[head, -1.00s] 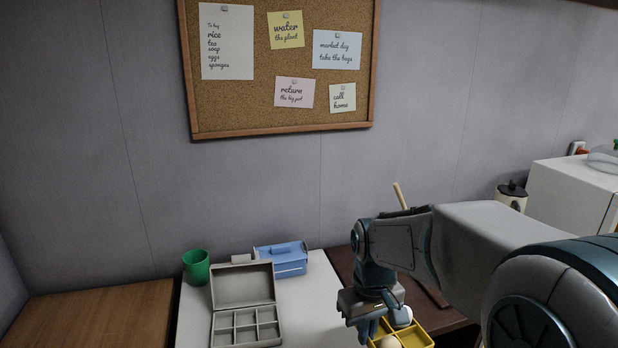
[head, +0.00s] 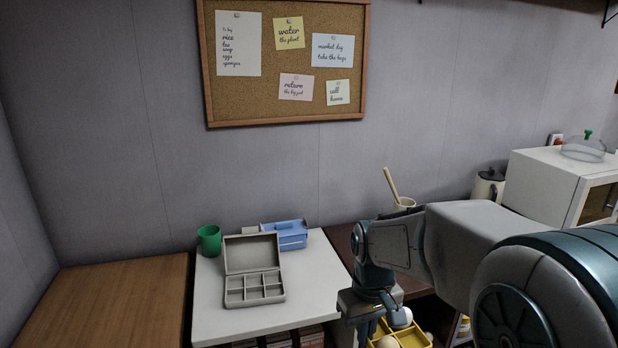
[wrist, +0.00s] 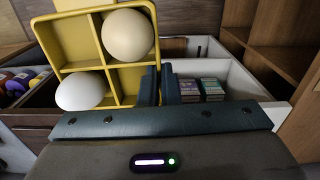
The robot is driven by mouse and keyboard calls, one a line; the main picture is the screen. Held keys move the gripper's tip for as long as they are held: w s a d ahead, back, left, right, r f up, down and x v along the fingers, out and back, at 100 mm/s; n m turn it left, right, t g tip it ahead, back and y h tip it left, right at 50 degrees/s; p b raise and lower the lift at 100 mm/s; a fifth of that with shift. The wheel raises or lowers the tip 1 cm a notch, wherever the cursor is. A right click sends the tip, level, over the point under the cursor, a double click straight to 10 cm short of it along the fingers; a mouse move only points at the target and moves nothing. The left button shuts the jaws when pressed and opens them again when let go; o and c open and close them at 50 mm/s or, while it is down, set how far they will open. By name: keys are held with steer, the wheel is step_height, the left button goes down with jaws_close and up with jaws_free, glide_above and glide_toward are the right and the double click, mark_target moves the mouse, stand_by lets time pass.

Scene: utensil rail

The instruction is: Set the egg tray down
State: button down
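The yellow egg tray (head: 412,328) is divided into compartments and hangs at my gripper (head: 368,328), low in the head view. In the wrist view the tray (wrist: 82,37) fills the upper left, with a beige egg (wrist: 127,35) and a white egg (wrist: 80,91) in separate compartments. My gripper's two dark fingers (wrist: 160,86) are close together at the tray's right wall, one on each side, so it is shut on that wall. The tray's lower part is cut off in the head view.
A white tabletop (head: 222,315) holds a grey compartment box (head: 252,258) with its lid up, a green cup (head: 209,240) and a blue box (head: 290,235). A bare wooden surface (head: 110,300) lies left. Below the tray, the wrist view shows open white-walled compartments with small boxes (wrist: 200,90).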

steer(key=shift+w+f, duration=0.6)
steer(key=shift+f, duration=0.2)
steer(key=w+d+f+m, duration=0.2)
steer(key=w+f, duration=0.1)
steer(key=f, duration=0.6)
steer(key=w+d+f+m, duration=0.1)
steer(key=w+d+f, duration=0.1)
steer(key=f, duration=0.8)
steer(key=shift+w+m, duration=0.4)
steer(key=shift+w, duration=0.2)
steer(key=shift+d, duration=0.1)
